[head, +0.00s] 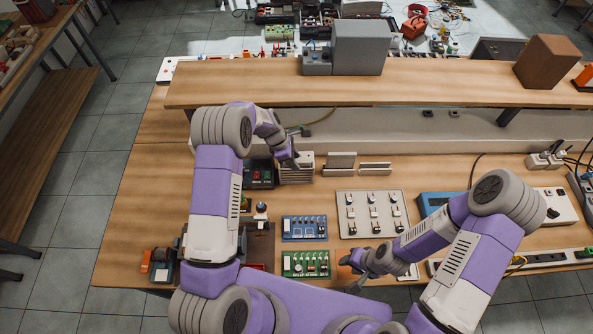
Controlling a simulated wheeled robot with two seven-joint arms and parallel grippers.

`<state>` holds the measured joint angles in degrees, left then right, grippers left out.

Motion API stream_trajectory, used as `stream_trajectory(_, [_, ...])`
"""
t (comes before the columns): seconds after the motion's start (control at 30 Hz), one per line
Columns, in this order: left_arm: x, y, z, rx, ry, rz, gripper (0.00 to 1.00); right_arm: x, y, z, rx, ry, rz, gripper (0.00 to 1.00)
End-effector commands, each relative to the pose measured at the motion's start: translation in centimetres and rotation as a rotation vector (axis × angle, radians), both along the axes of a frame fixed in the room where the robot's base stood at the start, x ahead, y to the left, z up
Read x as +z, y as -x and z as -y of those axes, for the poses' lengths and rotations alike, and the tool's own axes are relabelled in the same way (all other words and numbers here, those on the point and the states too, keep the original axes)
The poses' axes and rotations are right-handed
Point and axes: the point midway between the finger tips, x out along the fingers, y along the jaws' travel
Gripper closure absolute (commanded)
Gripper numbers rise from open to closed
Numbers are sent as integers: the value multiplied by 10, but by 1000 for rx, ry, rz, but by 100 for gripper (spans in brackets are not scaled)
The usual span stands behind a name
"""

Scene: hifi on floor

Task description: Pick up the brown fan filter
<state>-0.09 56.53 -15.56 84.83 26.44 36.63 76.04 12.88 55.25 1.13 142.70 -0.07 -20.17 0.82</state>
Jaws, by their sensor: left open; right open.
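No part is clearly recognisable as a brown fan filter; a pale, slatted stack (298,174) stands on the bench at centre left, and I cannot tell whether it is the filter. My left gripper (291,160) is open, reaching down right at the top of this stack; whether they touch is unclear. A brown box (547,63) stands at the right of the raised shelf, far from both grippers. My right gripper (350,272) is open and low near the bench's front edge, right of a green circuit board (306,264).
A raised shelf (430,92) runs along the back of the bench and bears a grey box (361,48). A blue board (304,228) and a panel of switches (373,213) lie mid-bench. Power strips and cables are at right. Bare wood (140,210) is at left.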

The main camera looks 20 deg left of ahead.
Motion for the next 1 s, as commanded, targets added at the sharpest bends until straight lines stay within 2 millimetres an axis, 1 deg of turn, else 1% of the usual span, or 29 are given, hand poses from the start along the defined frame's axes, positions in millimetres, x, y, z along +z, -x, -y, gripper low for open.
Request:
stream_trajectory(0.2, [-4, 0, 0, 0, 0, 0, 55, -3, 0, 0, 0, 0, 0, 57])
stream_trajectory(0.5, [-4, 0, 0, 0, 0, 0, 55, -3, 0, 0, 0, 0, 0, 57])
stream_trajectory(0.57, [-4, 0, 0, 0, 0, 0, 63, -3, 0, 0, 0, 0, 0, 57])
stream_trajectory(0.8, [-4, 0, 0, 0, 0, 0, 100, -3, 0, 0, 0, 0, 0, 57])
stream_trajectory(1.0, [-4, 0, 0, 0, 0, 0, 100, -3, 0, 0, 0, 0, 0, 57])
